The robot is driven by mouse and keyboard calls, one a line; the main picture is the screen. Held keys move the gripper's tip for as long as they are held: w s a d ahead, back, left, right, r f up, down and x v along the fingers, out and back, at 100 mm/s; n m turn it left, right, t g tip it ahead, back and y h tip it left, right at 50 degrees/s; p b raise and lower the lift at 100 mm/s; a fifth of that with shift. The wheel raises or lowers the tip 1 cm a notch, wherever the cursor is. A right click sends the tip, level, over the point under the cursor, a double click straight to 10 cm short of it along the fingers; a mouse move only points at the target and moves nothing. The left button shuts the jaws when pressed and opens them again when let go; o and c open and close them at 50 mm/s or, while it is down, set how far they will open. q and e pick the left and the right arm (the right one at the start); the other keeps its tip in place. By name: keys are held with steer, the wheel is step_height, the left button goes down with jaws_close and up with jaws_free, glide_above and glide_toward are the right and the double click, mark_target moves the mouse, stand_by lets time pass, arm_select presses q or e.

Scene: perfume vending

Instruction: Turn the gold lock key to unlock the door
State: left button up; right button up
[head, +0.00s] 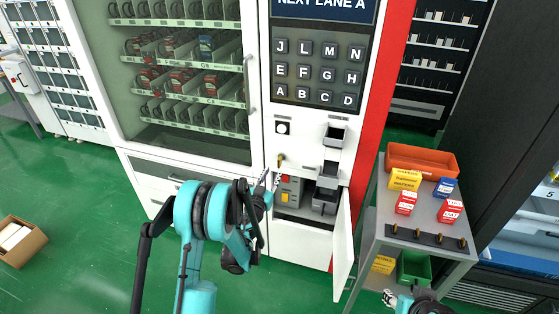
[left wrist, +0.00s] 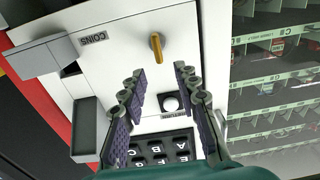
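The glass door (head: 185,70) looks shut. My right gripper (head: 390,298) shows only partly at the bottom edge.
A small lower hatch door (head: 343,240) stands open beside a compartment with red and yellow parts. A keypad (head: 318,72) is above. A grey cart (head: 425,205) with an orange bin and small boxes stands right. A cardboard box (head: 20,240) lies on the floor left.

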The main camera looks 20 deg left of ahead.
mark_target(278, 163)
arm_select(q)
steer(key=w, duration=0.2)
steer(key=w+b, duration=0.1)
steer(key=w, duration=0.3)
steer(key=shift+w+d+f+b, duration=0.2)
steer(key=shift+w+f+b, duration=0.05)
steer(key=shift+w+b, duration=0.1)
steer(key=shift+w+r, duration=0.1)
steer(key=shift+w, duration=0.45)
jaws_close()
